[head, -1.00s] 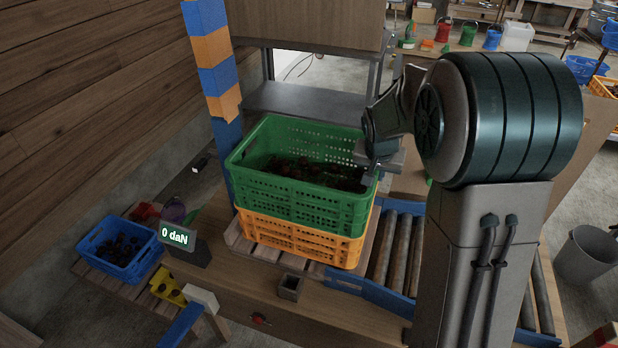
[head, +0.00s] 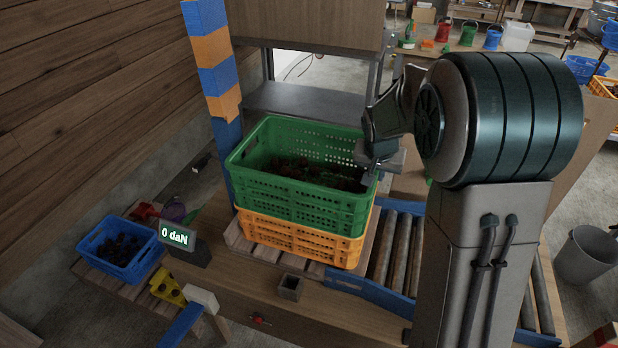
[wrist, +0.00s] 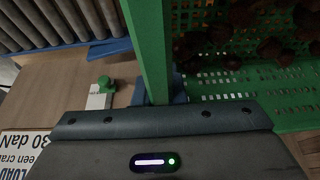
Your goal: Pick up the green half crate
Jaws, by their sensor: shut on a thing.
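The green half crate (head: 300,197) holds dark brown chestnuts and sits on top of an orange crate (head: 290,236). My gripper (head: 369,176) is at the crate's right wall, shut on its rim. In the wrist view the green rim (wrist: 150,45) runs up the middle between the jaws, with the perforated wall and chestnuts (wrist: 255,30) to the right. The fingertips are partly hidden behind the rim. I see no clear gap between the green crate and the orange one.
The crates stand on a slatted wooden pallet (head: 238,241) on a table. A roller conveyor (head: 392,255) with blue rails is to the right. A blue and orange post (head: 213,70) rises close behind on the left. A display (head: 176,236) reads 0 daN. A blue crate (head: 122,262) sits lower left.

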